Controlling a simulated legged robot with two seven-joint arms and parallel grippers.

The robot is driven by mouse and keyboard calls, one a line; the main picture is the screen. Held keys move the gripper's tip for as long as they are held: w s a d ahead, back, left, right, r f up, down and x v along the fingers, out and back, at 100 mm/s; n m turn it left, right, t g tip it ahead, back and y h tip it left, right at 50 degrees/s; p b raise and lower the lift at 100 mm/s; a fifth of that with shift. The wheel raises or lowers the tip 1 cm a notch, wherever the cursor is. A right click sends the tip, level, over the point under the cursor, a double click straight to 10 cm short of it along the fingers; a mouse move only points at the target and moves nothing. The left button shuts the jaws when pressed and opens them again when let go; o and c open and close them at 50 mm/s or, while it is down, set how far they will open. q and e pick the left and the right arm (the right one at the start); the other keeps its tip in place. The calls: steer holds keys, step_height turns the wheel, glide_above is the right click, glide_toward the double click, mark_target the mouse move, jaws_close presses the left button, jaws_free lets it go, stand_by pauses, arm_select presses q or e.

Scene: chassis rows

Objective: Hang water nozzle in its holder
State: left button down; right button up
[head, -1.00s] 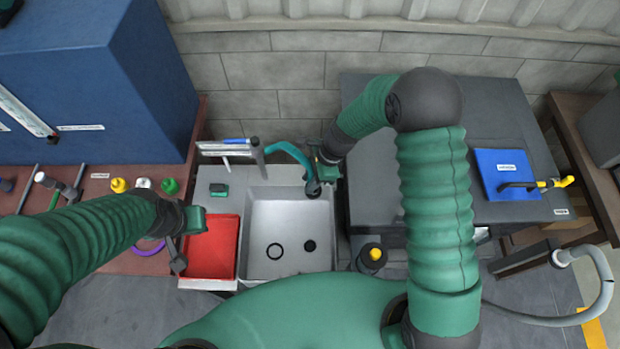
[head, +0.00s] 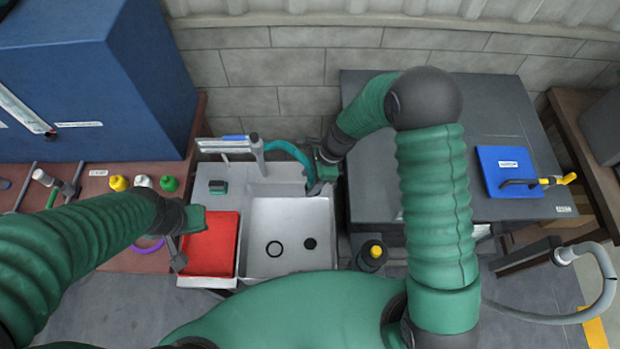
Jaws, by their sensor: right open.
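The teal hose (head: 290,152) arches from the grey faucet post (head: 258,152) at the back of the sink (head: 288,215) toward the sink's back right corner. Its lower end, with the nozzle, is beside my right gripper (head: 322,176) and is mostly hidden there. My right gripper is open at that corner; I cannot tell whether it touches the nozzle. I cannot tell the nozzle's holder from the faucet post. My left gripper (head: 190,240) is over the left edge of the red tray (head: 212,248), and its fingers are unclear.
A dark ring and a drain show in the sink. A small green block (head: 217,187) lies on the ledge. A yellow-capped bottle (head: 371,254) stands right of the sink. A dark grey bench (head: 500,110) with a blue plate (head: 508,172) is at the right. Colored bottles (head: 143,182) stand at left.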

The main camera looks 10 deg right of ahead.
steer(key=shift+r, duration=0.1)
steer(key=shift+d+r, duration=0.15)
steer(key=shift+r, duration=0.15)
steer(key=b+v, duration=0.2)
steer(key=v, duration=1.4)
steer(key=shift+w, duration=0.1)
stand_by(0.3)
